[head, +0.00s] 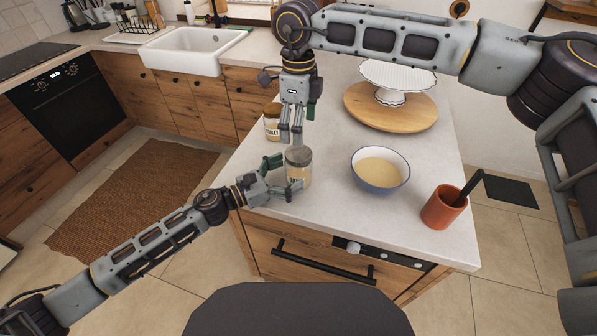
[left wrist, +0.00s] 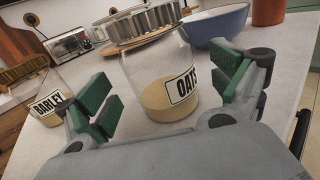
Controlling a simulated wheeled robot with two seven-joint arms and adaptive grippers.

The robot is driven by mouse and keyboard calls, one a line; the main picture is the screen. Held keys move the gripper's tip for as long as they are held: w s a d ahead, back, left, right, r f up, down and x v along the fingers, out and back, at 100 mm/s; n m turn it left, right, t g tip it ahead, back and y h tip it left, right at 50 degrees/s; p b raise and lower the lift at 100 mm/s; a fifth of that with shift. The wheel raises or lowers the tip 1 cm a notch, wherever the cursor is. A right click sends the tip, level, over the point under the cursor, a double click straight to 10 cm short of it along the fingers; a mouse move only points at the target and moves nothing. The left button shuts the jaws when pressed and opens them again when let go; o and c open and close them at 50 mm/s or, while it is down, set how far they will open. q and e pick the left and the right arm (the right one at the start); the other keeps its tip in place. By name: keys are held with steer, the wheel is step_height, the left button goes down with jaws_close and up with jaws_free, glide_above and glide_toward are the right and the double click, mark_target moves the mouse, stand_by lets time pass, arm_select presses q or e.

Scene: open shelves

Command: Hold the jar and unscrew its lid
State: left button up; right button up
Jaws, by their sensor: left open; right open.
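The glass jar labelled OATS (head: 300,175) stands upright on the island's near left part, with pale contents low inside; its body also shows in the left wrist view (left wrist: 150,75). Its grey ribbed lid (head: 298,154) is on; it also shows in the left wrist view (left wrist: 140,23). My left gripper (head: 283,175) is open, with its fingers on either side of the jar's body. In the left wrist view, its green pads stand apart from the glass. My right gripper (head: 291,140) is open and points down just above the lid; contact is hard to tell.
A second jar labelled BARLEY (left wrist: 38,100) stands behind the oats jar, close to my right gripper. A blue bowl (head: 367,183) is right of the oats jar. An orange pot (head: 441,212) with a dark utensil and a round wooden board (head: 425,115) with a white stand are farther off.

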arm_select(q)
steer(key=shift+x, duration=1.6)
steer(key=shift+c, duration=0.3)
